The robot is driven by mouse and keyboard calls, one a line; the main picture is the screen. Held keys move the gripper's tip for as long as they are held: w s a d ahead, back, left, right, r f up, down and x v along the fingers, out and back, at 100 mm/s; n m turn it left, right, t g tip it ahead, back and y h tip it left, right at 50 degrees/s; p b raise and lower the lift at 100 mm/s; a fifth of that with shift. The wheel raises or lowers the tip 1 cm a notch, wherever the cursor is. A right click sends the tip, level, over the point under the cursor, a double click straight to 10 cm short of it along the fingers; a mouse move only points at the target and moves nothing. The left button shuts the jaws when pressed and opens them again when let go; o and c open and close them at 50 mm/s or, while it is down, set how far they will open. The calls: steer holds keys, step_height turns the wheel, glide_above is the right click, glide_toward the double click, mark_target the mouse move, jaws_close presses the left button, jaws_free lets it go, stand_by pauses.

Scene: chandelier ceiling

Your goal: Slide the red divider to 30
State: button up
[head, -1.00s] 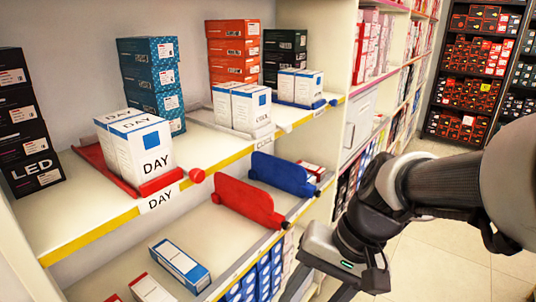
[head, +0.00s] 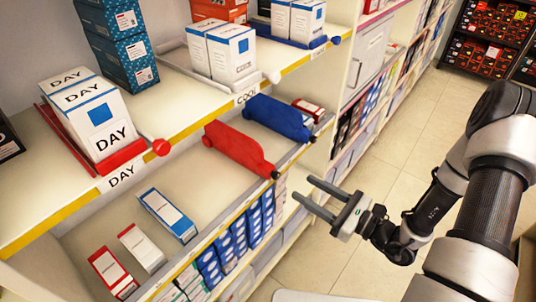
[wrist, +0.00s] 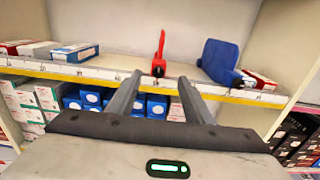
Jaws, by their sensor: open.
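The red divider (head: 235,148) stands on the lower shelf, its front end at the shelf's front rail (head: 222,230). It also shows in the wrist view (wrist: 161,50), nearly edge-on, just beyond my fingertips and close to midway between them. My gripper (head: 304,188) is open and empty in front of the shelf, to the right of the red divider's front end in the head view. Its two fingers (wrist: 160,80) point at the shelf in the wrist view. A strip with small marks (wrist: 100,74) runs along the shelf front; I cannot read its numbers.
A blue divider (head: 278,118) stands right of the red one, with a small red box (head: 308,108) beyond it. Shelf space beside the red divider is clear.

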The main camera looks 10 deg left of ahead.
mark_target(263, 164)
steer(key=x, duration=1.7)
steer(key=shift+w+a+b, duration=0.1)
steer(key=shift+a+b, duration=0.05)
steer(key=shift+b, duration=0.2)
jaws_close()
